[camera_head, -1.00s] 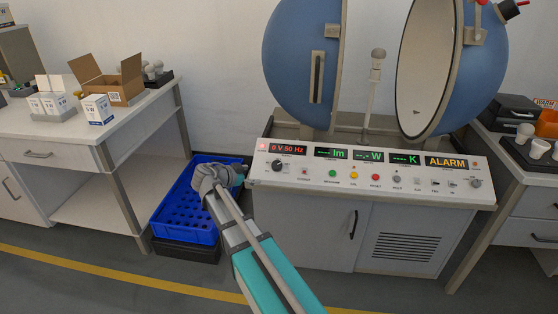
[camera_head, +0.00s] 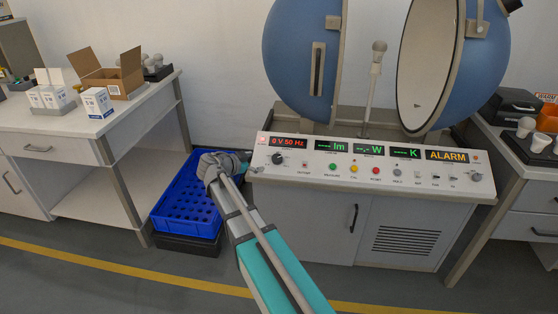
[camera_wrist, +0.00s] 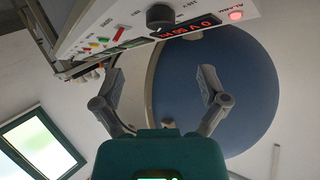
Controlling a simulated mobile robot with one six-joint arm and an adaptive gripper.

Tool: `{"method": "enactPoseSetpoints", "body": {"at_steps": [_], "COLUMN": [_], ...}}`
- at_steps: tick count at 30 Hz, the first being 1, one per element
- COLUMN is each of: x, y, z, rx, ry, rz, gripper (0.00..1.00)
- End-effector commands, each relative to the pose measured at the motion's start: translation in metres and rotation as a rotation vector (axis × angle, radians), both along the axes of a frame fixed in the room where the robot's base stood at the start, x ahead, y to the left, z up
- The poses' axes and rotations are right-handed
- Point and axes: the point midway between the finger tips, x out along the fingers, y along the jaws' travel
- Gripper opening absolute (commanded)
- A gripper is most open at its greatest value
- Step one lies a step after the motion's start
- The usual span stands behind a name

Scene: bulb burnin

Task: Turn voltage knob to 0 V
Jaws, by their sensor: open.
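The voltage knob (camera_head: 278,158) is a dark round knob at the left end of the white control panel. The red display (camera_head: 287,143) above it reads 0 V 50 Hz. In the wrist view the knob (camera_wrist: 160,17) shows at the top, beyond the fingertips, with the red display (camera_wrist: 187,29) beside it upside down. My gripper (camera_wrist: 162,82) is open and empty, its two grey fingers spread apart and not touching the knob. In the head view my gripper (camera_head: 244,160) is just left of the panel's left end, its fingers partly hidden by my wrist.
A blue open sphere (camera_head: 300,60) with a bulb on a post (camera_head: 379,47) stands behind the panel. The panel has several coloured buttons and an orange ALARM display (camera_head: 447,155). A table (camera_head: 90,128) with boxes is at left.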

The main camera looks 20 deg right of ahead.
Motion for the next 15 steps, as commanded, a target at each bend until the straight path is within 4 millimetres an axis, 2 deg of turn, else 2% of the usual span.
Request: {"method": "enactPoseSetpoints", "body": {"at_steps": [15], "x": [0.025], "y": [-0.069], "z": [-0.031], "rx": [0.0], "ry": [0.0], "rz": [-0.002], "gripper": [0.93]}}
